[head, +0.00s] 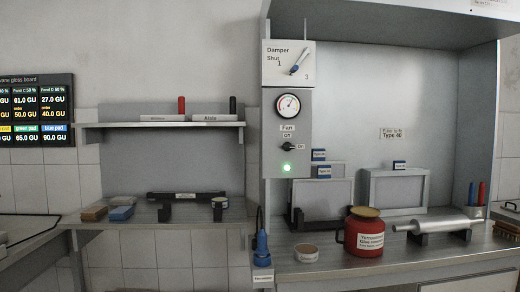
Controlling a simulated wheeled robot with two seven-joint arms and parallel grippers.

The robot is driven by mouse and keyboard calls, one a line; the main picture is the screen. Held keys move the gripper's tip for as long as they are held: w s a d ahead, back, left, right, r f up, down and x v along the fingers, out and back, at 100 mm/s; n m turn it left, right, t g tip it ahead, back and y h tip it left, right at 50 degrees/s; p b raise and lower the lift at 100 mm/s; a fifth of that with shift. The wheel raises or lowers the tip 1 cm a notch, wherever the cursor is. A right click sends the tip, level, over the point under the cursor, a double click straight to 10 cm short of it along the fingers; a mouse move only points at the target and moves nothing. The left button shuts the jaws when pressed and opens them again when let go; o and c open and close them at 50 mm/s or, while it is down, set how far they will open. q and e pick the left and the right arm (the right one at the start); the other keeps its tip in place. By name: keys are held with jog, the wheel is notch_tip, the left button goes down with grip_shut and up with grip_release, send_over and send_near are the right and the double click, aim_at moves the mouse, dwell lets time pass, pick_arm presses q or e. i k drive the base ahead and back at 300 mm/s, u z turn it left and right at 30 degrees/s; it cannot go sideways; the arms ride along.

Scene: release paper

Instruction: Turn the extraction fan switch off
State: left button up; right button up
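The extraction fan switch (288,147) is a small black knob on the grey control panel (272,165) at the left front of the hood. It lies under the labels "Fan" and "Off", and its handle points right toward the label "On". A green lamp (287,168) glows just below it. A round gauge (288,105) sits above it, with its needle up and to the right. Neither of my grippers is in view.
A red pot (364,232), a round tin (306,253) and a blue tool (262,248) stand on the bench below. A shelf (160,126) juts out at left. The space before the panel is clear.

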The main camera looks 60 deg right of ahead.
aim_at(287, 146)
jog(key=z, duration=0.7)
jog(key=i, duration=1.2)
jog(key=z, duration=1.05)
